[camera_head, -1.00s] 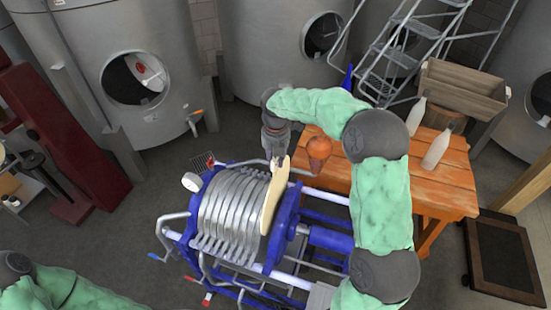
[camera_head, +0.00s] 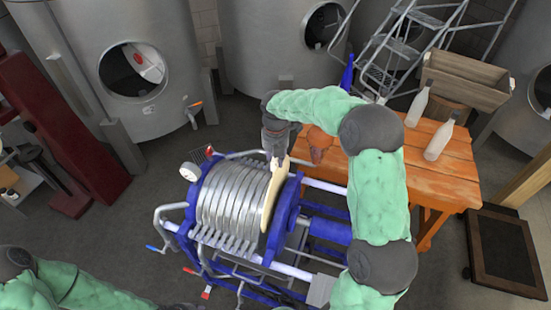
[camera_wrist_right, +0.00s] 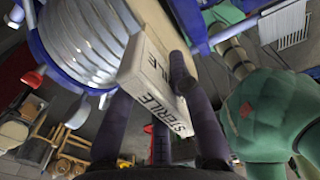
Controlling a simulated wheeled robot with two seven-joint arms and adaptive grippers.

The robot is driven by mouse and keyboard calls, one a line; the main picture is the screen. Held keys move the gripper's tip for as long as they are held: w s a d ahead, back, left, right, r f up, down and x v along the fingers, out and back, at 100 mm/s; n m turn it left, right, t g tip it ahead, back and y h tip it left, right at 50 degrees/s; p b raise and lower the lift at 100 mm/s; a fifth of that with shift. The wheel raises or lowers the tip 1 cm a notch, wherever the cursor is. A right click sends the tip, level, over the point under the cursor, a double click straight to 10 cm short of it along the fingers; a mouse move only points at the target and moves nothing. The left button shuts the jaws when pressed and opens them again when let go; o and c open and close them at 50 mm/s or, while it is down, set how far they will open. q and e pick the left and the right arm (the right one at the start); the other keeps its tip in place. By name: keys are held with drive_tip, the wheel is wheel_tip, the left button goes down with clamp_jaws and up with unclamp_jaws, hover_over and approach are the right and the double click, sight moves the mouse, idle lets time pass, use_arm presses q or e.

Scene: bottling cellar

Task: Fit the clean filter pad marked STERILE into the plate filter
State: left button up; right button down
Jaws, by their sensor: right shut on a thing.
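The cream filter pad (camera_head: 270,203) stands upright in the gap of the plate filter (camera_head: 232,205), between its stack of silver plates and the blue end plate (camera_head: 287,212). Its top edge rises above the plates. My right gripper (camera_head: 276,160) is shut on the pad's upper part from above. In the right wrist view, a white block marked STERILE (camera_wrist_right: 150,88) sits between the dark fingers (camera_wrist_right: 152,95). Whether the pad's lower edge is seated is hidden by the plates. My left gripper is out of view; only part of my left arm shows at lower left.
An orange wooden table (camera_head: 440,180) with two white bottles (camera_head: 438,142) and a wooden crate (camera_head: 465,82) behind stands right of the filter. A pressure gauge (camera_head: 190,172) and pipes stick out on its left. Steel tanks (camera_head: 145,70) line the back.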

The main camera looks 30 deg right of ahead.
sight(276, 186)
drive_tip(key=shift+f+b, duration=3.85)
drive_tip(key=shift+f, duration=3.75)
drive_tip(key=c, duration=1)
unclamp_jaws()
drive_tip(key=shift+c, duration=0.2)
wheel_tip(276, 186, up, 12)
